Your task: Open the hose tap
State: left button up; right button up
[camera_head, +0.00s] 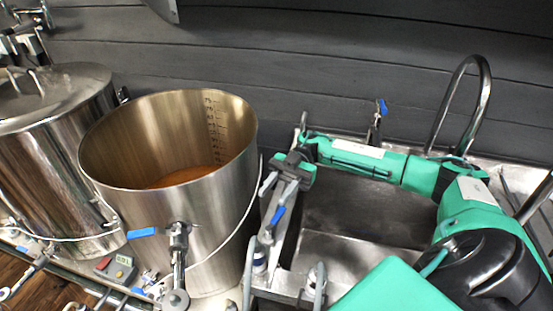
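A small blue lever (278,215) on metal fittings sits at the left edge of the sink. Another blue-handled tap (381,108) stands at the back of the sink by the wall. I cannot tell for certain which of the two is the hose tap. My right gripper (271,199) reaches in from the right on a green arm and points down and left. Its grey fingers look apart, with their tips close to the lever at the sink's left edge. I cannot tell whether they touch it. My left gripper is not in view.
A large open steel kettle (215,225) with orange-brown liquid stands just left of my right gripper. It has a valve with a blue handle (141,233). A lidded steel vessel (50,150) stands further left. A curved faucet (486,85) rises behind my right arm. The sink basin (350,215) looks empty.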

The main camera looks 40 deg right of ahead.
notch_tip(320, 180, up, 10)
jog(key=shift+r+b, duration=0.2)
jog(key=shift+b, duration=0.15)
